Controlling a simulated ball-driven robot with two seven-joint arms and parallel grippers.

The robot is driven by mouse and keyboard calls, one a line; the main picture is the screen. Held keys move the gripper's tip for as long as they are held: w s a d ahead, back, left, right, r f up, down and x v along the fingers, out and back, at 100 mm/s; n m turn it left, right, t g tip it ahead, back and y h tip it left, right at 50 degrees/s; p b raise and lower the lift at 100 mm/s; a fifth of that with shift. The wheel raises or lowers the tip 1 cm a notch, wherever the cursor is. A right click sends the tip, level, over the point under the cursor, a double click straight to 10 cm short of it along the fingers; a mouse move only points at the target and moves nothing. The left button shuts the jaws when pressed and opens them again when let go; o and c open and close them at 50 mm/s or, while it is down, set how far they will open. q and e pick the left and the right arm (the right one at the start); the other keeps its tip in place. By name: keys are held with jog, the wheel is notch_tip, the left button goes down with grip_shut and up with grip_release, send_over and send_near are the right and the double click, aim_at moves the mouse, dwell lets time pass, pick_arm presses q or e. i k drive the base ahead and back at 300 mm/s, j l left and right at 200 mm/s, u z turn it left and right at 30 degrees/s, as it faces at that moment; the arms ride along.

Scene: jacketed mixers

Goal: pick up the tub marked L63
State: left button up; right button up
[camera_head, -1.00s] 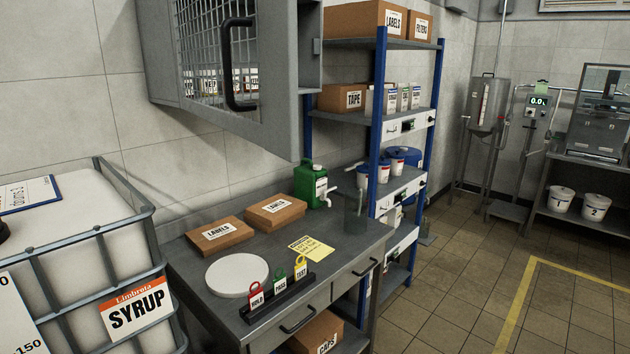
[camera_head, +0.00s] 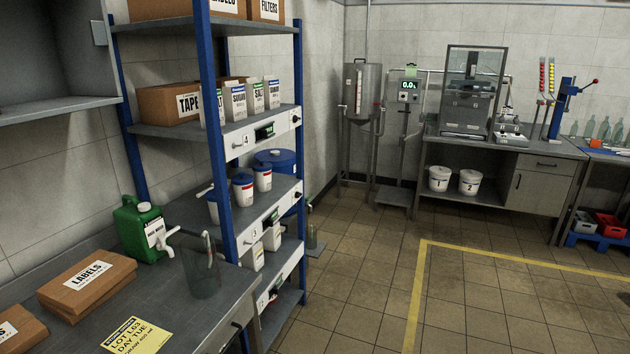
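Several white tubs stand on the middle level of the blue-posted rack; one tub (camera_head: 243,189) has a blue lid and a red band, and another tub (camera_head: 263,177) stands behind it to the right. A further tub (camera_head: 213,206) is partly hidden by the front post. Their markings are too small to read, so I cannot tell whether one says L63. A yellow note (camera_head: 137,337) on the grey bench reads LOT L63 DAY TUE. Neither of my grippers is in view.
The bench (camera_head: 185,318) holds a green canister (camera_head: 138,232), a clear beaker (camera_head: 202,269) and LABELS boxes (camera_head: 88,283). The rack (camera_head: 217,150) stands just beyond it. Buckets 1 (camera_head: 439,179) and 2 (camera_head: 469,182) sit under the far counter.

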aim_at(262, 180)
jog(key=i+l, duration=0.1)
jog(key=i, duration=0.45)
jog(key=i+l+u, duration=0.1)
jog(key=i, duration=0.4)
